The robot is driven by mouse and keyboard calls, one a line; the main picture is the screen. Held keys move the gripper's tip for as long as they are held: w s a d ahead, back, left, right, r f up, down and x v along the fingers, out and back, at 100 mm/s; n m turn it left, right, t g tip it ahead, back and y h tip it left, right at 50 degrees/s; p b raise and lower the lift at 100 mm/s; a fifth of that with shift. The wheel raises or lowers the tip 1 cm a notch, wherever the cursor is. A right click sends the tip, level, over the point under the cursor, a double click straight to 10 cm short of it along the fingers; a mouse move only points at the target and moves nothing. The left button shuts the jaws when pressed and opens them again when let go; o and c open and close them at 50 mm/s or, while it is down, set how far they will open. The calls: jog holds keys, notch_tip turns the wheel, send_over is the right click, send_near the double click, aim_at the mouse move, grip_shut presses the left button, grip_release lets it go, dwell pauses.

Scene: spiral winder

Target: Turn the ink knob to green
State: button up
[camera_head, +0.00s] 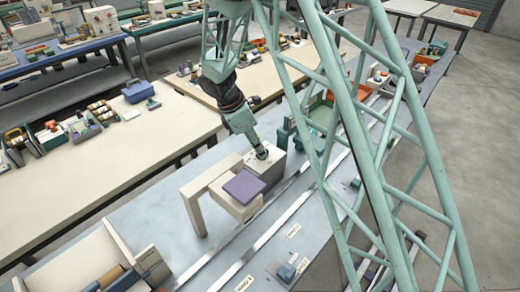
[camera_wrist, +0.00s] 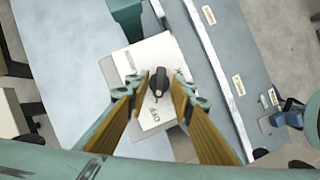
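No green mark can be made out there. In the wrist view my gripper (camera_wrist: 159,92) is open, with one finger on each side of the knob and a visible gap to it. In the head view my gripper (camera_head: 259,152) points down at the white box (camera_head: 272,170), and the knob is mostly hidden behind it.
A white bracket-shaped block with a purple pad (camera_head: 243,187) stands beside the box. Pale rails (camera_head: 285,213) run along the blue-grey bench (camera_head: 150,215). Teal blocks (camera_head: 285,133) stand behind the box. My green lattice frame covers the right of the head view.

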grip_shut()
jog(key=shift+m, duration=0.3)
jog(key=m, duration=0.2)
jog(key=m+g+p, duration=0.1)
jog(key=m, duration=0.1)
jog(key=m+g+p, duration=0.1)
jog(key=shift+w+m, duration=0.3)
jog(key=shift+m, duration=0.1)
jog(key=m+g, duration=0.1)
jog(key=m, duration=0.1)
jog(key=m+g, duration=0.1)
jog(key=m, duration=0.2)
jog(key=shift+w+d+y+p, duration=0.1)
jog(key=shift+w+y+p, duration=0.05)
jog(key=shift+y+p, duration=0.25)
jog(key=shift+m, duration=0.3)
jog(key=shift+o, duration=0.7)
grip_release()
